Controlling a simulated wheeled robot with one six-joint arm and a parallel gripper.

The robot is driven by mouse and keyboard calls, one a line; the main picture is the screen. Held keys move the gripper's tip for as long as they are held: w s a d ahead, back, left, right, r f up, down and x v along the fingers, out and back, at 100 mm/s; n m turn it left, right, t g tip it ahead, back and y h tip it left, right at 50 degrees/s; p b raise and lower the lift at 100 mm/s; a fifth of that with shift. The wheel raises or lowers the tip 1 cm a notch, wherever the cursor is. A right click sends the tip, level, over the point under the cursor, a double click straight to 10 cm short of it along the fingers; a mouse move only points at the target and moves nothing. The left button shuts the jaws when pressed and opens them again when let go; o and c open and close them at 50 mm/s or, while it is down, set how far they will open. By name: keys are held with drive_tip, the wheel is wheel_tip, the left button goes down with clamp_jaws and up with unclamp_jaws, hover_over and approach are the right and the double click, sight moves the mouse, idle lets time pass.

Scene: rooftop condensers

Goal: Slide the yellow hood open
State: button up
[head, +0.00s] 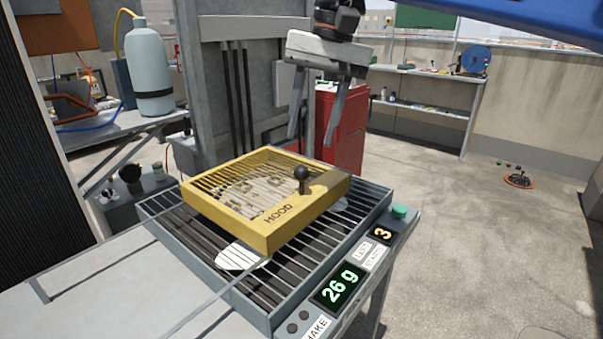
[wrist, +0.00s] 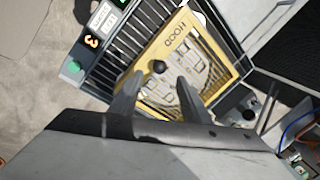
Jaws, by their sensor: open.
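The yellow hood (head: 269,239) is a slatted frame marked HOOD, lying over the middle of a grey grated tray (head: 291,311). A black ball knob (head: 302,173) stands upright on the hood's right part. In the wrist view the hood (wrist: 163,44) is beyond the fingers, and the knob (wrist: 159,67) shows just past and between the fingertips. My gripper (head: 312,141) is open and empty, pointing down above and behind the knob in the head view. Its fingers also show in the wrist view (wrist: 155,85). They look apart from the knob. Pale shapes under the slats are partly hidden.
A grey cabinet (head: 215,90) and a red cabinet (head: 345,125) stand behind. A gas cylinder (head: 150,75) is at left. Floor at right is mostly clear.

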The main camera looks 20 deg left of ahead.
sight(303, 167)
drive_tip(key=f, duration=0.3)
drive_tip(key=a+f, duration=0.1)
drive_tip(key=f, duration=0.5)
drive_tip(key=shift+s+a+f, duration=0.2)
drive_tip(key=shift+a+f, duration=0.2)
clamp_jaws()
